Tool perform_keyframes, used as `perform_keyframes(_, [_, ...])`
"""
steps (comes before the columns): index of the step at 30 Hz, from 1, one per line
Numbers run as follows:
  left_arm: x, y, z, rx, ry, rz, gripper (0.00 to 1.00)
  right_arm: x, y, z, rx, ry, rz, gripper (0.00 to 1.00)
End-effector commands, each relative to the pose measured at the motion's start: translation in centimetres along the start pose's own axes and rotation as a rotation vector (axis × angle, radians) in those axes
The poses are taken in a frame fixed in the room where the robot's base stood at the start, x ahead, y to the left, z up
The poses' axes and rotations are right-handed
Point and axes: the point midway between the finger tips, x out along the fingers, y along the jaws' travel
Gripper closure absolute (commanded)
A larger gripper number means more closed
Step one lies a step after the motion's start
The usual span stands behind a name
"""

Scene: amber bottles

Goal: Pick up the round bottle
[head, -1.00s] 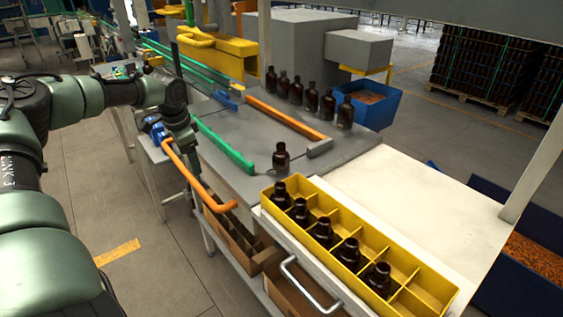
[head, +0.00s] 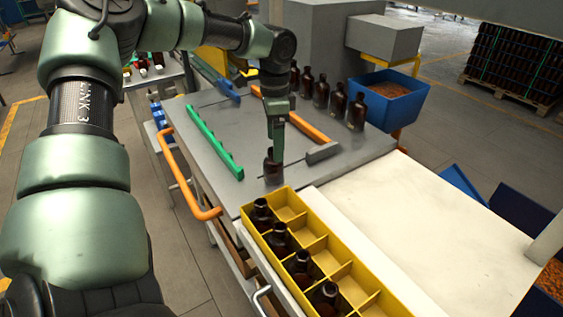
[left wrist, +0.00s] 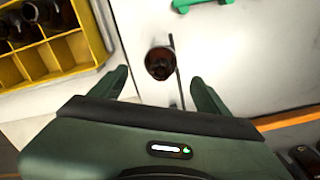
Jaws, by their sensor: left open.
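The round bottle (head: 273,172), dark amber glass, stands alone on the grey tabletop just behind the yellow crate. Its top is partly hidden by my left gripper (head: 275,150), which points down right over it. In the left wrist view the bottle (left wrist: 159,63) is seen from above, a little beyond and between the two spread fingertips of my left gripper (left wrist: 159,82). The jaws are open and empty. I cannot tell whether a finger touches the glass. My right gripper is in neither view.
The yellow divided crate (head: 337,245) holds several amber bottles in its left row; the other row looks empty. Several more bottles (head: 322,93) stand in a line behind an orange rail (head: 306,127). A green rail (head: 214,142) lies left of the gripper. The white surface (head: 425,235) is clear.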

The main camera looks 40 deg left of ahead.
Motion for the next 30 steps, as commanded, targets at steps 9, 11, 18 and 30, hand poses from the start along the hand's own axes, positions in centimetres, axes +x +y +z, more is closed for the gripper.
perform_keyframes(9, [3.5,-0.1,0.4,0.000,-0.007,0.002,0.24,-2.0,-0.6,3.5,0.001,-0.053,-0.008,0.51])
perform_keyframes(11, [4.5,-0.2,0.5,0.000,-0.007,0.002,0.24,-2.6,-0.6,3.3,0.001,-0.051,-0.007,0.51])
perform_keyframes(18, [7.1,-0.3,0.4,0.000,-0.001,-0.001,0.24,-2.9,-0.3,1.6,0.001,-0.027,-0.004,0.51])
perform_keyframes(30, [7.2,-0.3,0.4,-0.001,0.000,-0.001,0.76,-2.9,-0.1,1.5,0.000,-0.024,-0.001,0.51])
